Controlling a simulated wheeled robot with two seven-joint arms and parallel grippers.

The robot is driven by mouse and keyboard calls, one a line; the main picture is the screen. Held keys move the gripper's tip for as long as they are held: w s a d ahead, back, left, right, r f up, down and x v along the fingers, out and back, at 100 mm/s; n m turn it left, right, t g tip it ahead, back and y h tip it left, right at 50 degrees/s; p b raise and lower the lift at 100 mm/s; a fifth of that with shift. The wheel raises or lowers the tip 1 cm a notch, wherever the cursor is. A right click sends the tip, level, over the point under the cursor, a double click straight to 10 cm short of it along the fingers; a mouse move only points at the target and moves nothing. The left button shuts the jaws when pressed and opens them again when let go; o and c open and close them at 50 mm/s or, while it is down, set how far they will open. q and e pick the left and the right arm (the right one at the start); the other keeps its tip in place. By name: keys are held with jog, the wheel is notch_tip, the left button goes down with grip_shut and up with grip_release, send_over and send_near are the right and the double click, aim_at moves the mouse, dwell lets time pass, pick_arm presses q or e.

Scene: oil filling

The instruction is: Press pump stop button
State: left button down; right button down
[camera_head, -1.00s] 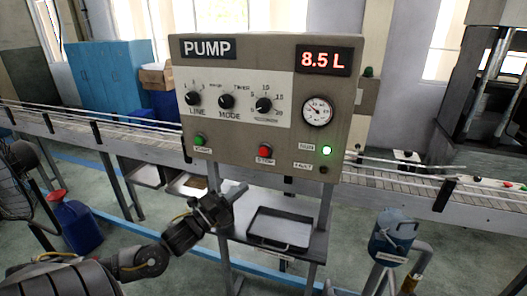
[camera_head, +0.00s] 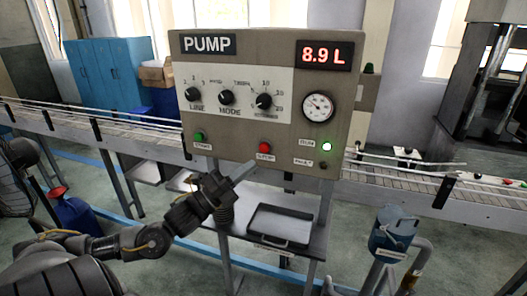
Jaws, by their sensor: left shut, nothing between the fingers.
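The pump panel (camera_head: 300,120) is a beige box facing me, with a red lit readout (camera_head: 325,55) of 8.9 L. The red stop button (camera_head: 265,147) is at its lower middle, with a label under it. The green start button (camera_head: 199,137) is to its left. A green run lamp (camera_head: 326,147) is lit at right. My left gripper (camera_head: 245,172) is shut and empty. Its tip points up and right, below and slightly left of the stop button, and appears apart from it. My right gripper is not in view.
A dark tray (camera_head: 280,226) lies on the shelf under the panel. A conveyor (camera_head: 400,183) runs behind. Three knobs and a gauge (camera_head: 318,106) are on the panel.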

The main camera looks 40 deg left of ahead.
pick_arm(q)
jog(key=b, duration=0.1)
send_near(267, 147)
jog(key=w+d+r, duration=0.3)
jog(key=shift+w+a+f, duration=0.15)
jog(key=shift+w, duration=0.3)
dwell(0.6)
jog(key=shift+b, duration=0.3)
dwell(0.7)
jog(key=shift+w+a, duration=0.15)
jog(key=shift+w, duration=0.2)
jog(key=shift+w+a, duration=0.15)
jog(key=shift+w, duration=0.35)
dwell(0.7)
dwell(0.4)
jog(key=shift+s+d, duration=0.3)
jog(key=shift+s, duration=0.6)
